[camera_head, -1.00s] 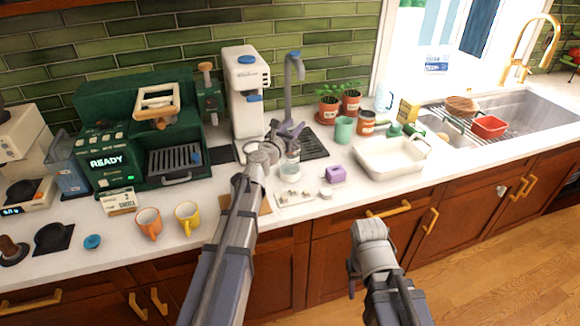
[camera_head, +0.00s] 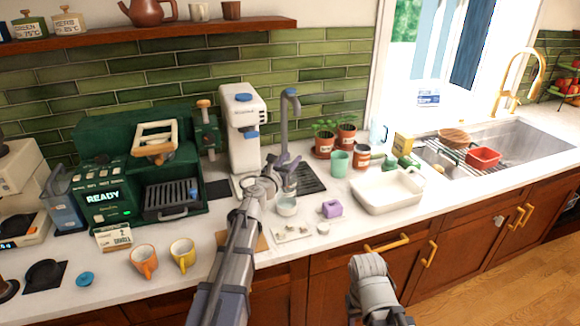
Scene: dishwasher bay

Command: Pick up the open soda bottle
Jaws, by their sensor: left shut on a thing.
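The soda bottle (camera_head: 286,207) is clear with a pale lower part and stands or hangs over the counter in front of the grey tap. Its upper part is hidden by my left gripper (camera_head: 282,182), which is shut on it. I cannot tell whether its base touches the counter. My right gripper (camera_head: 368,270) is low at the front, in front of the cabinets and away from the bottle. Its fingers do not show clearly.
A purple block (camera_head: 332,209) and a white tray (camera_head: 388,191) are right of the bottle. A white coffee machine (camera_head: 241,125) stands behind. The sink (camera_head: 520,148) is far right.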

